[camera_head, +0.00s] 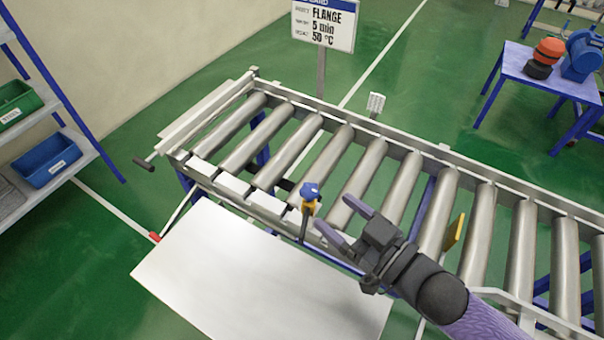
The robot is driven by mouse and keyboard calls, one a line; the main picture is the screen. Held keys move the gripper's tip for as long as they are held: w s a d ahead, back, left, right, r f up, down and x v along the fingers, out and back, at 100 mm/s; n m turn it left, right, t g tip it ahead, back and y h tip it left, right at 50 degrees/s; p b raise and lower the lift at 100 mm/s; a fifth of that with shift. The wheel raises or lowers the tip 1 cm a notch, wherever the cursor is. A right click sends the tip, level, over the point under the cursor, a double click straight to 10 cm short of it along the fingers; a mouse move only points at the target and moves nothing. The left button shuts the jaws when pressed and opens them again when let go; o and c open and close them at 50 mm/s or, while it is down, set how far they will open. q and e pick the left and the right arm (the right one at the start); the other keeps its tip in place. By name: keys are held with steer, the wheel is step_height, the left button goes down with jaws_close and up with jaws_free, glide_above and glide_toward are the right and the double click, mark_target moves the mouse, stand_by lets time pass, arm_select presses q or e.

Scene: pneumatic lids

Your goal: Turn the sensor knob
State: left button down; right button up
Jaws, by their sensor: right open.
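The likely sensor knob is a small blue knob (310,190) on a yellow body on a thin dark post, at the near side of the roller conveyor (375,168). My right gripper (333,214) comes in from the lower right. Its two purple fingers are spread apart and empty. The fingertips are a little right of and below the knob, apart from it in the picture. My left gripper is not in view.
A white panel (255,285) lies in front of the conveyor. A sign (324,22) stands behind. A blue table (548,72) is at the back right, shelves with a blue bin (47,160) at the left.

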mark_target(303, 186)
steer(key=x, duration=0.8)
steer(key=shift+w+a, duration=0.2)
